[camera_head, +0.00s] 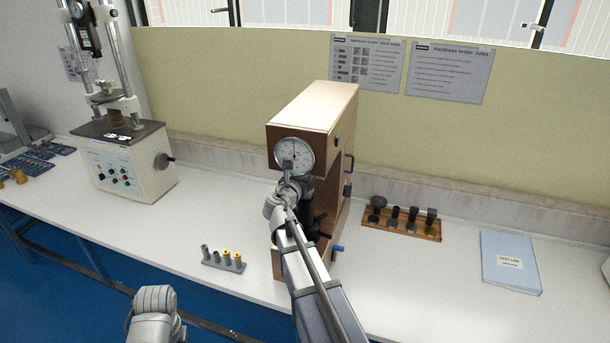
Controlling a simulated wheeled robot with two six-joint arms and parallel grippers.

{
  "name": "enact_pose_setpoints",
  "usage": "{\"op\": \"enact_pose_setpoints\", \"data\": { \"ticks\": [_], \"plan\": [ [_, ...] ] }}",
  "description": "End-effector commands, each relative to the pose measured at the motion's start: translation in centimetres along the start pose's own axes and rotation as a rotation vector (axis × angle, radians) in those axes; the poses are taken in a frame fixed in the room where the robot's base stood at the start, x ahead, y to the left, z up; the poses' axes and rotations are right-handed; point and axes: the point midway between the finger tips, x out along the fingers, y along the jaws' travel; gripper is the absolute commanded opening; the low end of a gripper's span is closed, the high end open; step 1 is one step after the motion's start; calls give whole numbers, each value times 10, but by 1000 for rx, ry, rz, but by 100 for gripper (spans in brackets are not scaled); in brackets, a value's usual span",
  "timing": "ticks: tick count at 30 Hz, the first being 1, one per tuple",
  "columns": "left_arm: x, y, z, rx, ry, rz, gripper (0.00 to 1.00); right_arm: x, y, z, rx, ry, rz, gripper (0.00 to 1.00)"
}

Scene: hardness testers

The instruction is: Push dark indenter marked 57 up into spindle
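The wooden hardness tester (310,108) stands mid-bench with a round dial (294,154) on its front. My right arm reaches up to it from below, and my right gripper (287,170) is just under the dial, in front of the spindle area. The spindle opening and any indenter at the gripper are hidden or too small to make out, as are the fingers. A small grey stand (224,262) on the bench left of the tester holds several indenters, some with yellow tops. No marking 57 is legible. Part of my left arm shows at the bottom left; its gripper is out of view.
A wooden rack (402,222) with several dark anvils and a blue book (510,262) lie right of the tester. Another tester (125,160) stands at the left. A blue-ended lever (338,248) sticks out low on the wooden tester. The bench front is mostly clear.

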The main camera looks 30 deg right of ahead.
Motion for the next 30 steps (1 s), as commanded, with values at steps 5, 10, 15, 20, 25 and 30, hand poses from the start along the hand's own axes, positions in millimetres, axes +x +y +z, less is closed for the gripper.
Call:
{"op": "enact_pose_setpoints", "data": {
  "ticks": [5,10,15,20,25,30],
  "plan": [
    [-4,0,0,0,0,0,44,-1,0,4,0,0,0,0],
    [-4,0,0,0,0,0,44,-1,0,4,0,0,0,0],
    [-4,0,0,0,0,0,44,-1,0,4,0,0,0,47],
    [-4,0,0,0,0,0,44,-1,0,4,0,0,0,65],
    [-4,0,0,0,0,0,44,-1,0,4,0,0,0,68],
    [-4,0,0,0,0,0,44,-1,0,4,0,0,0,55]
  ]
}}
